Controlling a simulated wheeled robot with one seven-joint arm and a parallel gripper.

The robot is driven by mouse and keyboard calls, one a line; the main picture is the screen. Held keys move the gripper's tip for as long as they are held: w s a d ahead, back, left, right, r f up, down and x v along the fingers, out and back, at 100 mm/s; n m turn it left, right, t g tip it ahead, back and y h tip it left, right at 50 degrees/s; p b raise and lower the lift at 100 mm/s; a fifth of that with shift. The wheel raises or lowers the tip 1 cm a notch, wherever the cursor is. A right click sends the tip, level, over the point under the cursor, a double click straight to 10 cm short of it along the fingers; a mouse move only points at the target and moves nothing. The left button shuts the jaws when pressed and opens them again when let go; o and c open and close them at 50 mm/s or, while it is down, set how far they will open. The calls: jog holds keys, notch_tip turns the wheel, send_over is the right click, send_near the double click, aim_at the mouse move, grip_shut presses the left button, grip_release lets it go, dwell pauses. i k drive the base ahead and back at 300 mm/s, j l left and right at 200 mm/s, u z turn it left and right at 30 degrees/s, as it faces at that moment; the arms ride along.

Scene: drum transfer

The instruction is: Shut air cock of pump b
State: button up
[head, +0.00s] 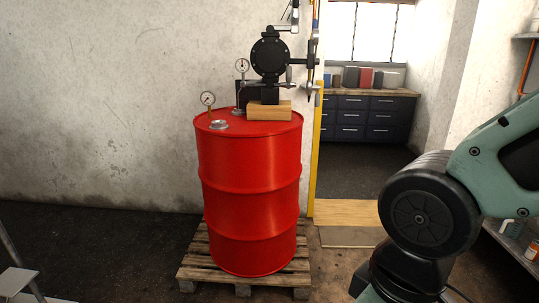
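A black pump (270,56) stands on a wooden block (269,110) on top of a red drum (250,190). I see no label, so I cannot tell whether it is pump b. Small dark fittings (311,72) and pipes sit around the pump's right side and top. They are too small for me to tell which is the air cock or how its handle is set. My arm shows at the right, well apart from the drum and pump. My gripper is not in view.
Two gauges, one on the drum lid (208,99) and one left of the pump (242,66), stand up. The drum rests on a wooden pallet (203,273). A yellow post (318,150) stands close behind it. Dark cabinets (368,118) are farther back.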

aim_at(318, 96)
jog(key=i+j+z, duration=0.25)
jog(key=i, duration=0.65)
jog(key=l, duration=0.1)
